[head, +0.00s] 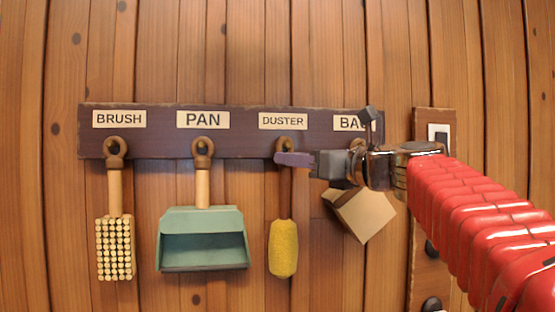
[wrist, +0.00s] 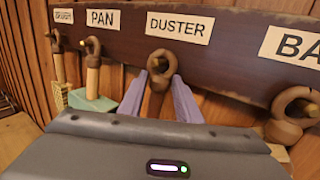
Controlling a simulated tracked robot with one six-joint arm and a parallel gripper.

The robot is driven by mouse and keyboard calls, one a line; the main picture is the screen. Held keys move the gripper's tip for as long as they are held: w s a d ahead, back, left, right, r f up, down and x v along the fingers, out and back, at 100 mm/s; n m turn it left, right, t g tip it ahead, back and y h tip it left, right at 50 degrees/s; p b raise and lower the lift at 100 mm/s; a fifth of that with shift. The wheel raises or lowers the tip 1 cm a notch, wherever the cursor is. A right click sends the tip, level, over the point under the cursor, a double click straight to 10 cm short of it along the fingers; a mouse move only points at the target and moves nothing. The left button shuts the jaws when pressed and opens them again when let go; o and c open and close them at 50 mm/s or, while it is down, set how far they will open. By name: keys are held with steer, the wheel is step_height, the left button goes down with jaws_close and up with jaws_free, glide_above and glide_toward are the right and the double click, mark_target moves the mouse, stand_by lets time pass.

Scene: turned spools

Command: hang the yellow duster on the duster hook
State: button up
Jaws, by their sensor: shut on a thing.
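The yellow duster (head: 284,248) hangs upright below the DUSTER label (head: 283,121), with its wooden ring (wrist: 160,60) at the top. The ring lies at the duster hook (head: 286,146); it looks to be around the hook, but I cannot tell for sure how far on it sits. My gripper (head: 290,159) comes in from the right, its purple fingers either side of the wooden neck (wrist: 157,96) just under the ring, shut on it. In the wrist view the fingers (wrist: 156,97) hide part of the neck, and the yellow head is hidden behind my gripper body.
The dark board (head: 250,150) also carries a brush (head: 115,245) and a green dustpan (head: 203,225) to the left, hanging by rings. To the right, under a partly hidden label (head: 351,123), hangs a tan item (head: 362,213), close to my gripper. A switch plate (head: 438,135) is further right.

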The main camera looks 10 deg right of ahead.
stand_by(0.3)
steer(key=o, duration=1.3)
steer(key=shift+o, duration=0.2)
steer(key=shift+s+d, duration=0.1)
steer(key=v, duration=1.3)
steer(key=shift+s, duration=0.25)
steer(key=shift+d+f, duration=0.1)
